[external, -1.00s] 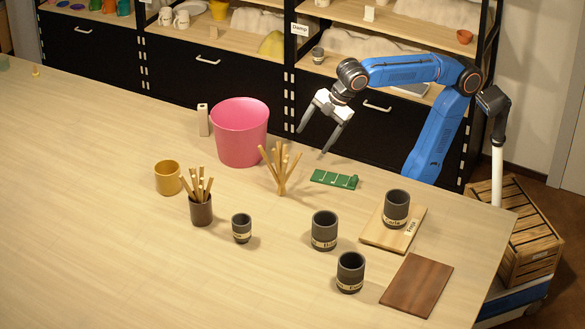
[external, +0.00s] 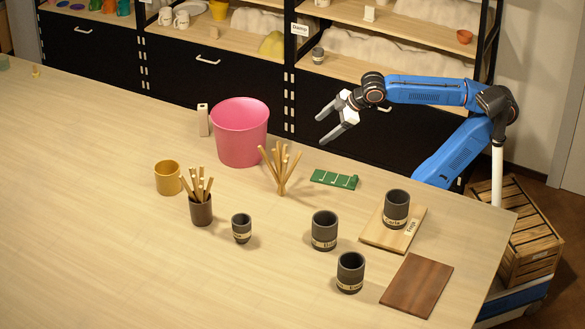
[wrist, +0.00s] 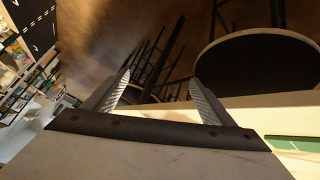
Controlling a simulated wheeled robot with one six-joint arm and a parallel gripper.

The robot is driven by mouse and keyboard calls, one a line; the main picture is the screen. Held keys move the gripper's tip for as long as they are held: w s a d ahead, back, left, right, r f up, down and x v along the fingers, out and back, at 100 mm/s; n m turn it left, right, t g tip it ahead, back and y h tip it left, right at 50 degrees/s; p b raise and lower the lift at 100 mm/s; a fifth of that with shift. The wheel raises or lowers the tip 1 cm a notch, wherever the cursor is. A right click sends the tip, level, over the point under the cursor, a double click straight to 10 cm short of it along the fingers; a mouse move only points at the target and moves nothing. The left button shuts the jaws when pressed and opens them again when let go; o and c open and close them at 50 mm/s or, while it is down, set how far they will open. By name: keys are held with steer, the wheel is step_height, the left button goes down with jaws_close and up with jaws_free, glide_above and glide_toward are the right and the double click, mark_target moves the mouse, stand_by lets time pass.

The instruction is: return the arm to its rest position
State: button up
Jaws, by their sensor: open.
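My gripper (external: 322,129) is open and empty in the external view, held in the air above the back edge of the table and pointing left. My blue arm reaches left from its base at the right. In the wrist view, the two fingers (wrist: 158,88) stand apart with nothing between them. Beyond them show the brown floor and dark stool or chair legs.
The table (external: 95,200) holds a pink bucket (external: 239,135), a green strip (external: 334,179), several dark cups such as one at the front (external: 350,273), a yellow mug (external: 168,178) and a brown board (external: 416,285). Shelving with black drawers (external: 218,85) stands behind.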

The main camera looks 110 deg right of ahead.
steer(key=s+a+f+g+y, duration=0.1)
steer(key=s+a+f+y, duration=0.1)
steer(key=a+f, duration=0.4)
steer(key=s+a+f+n+g+y, duration=0.1)
steer(key=s+a+f, duration=0.3)
steer(key=f, duration=0.7)
steer(key=shift+a+f+y, duration=0.4)
steer(key=shift+a+y, duration=0.1)
steer(key=shift+a, duration=0.65)
